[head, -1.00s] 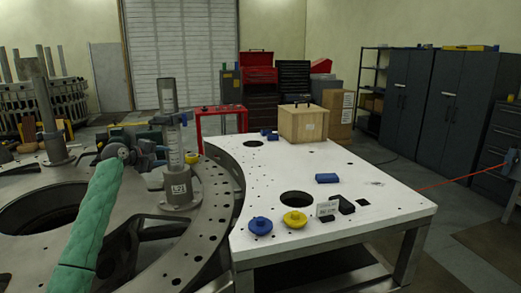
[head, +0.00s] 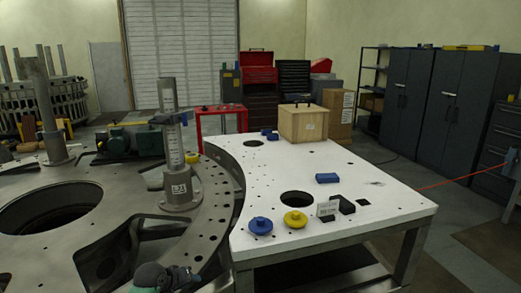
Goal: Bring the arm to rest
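My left gripper (head: 182,277) shows only in part at the bottom edge of the head view, dark grey, with a bit of green sleeve beside it. It is low over the near part of the grey turret plate (head: 110,225). Its fingers cannot be made out clearly, so I cannot tell whether it is open or shut. I see nothing held in it. My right gripper is out of view.
An upright metal post (head: 172,150) stands on the turret plate, with a green motor (head: 117,141) behind it. The white table (head: 345,235) holds a blue knob (head: 260,226), a yellow knob (head: 295,219) and a wooden crate (head: 303,124).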

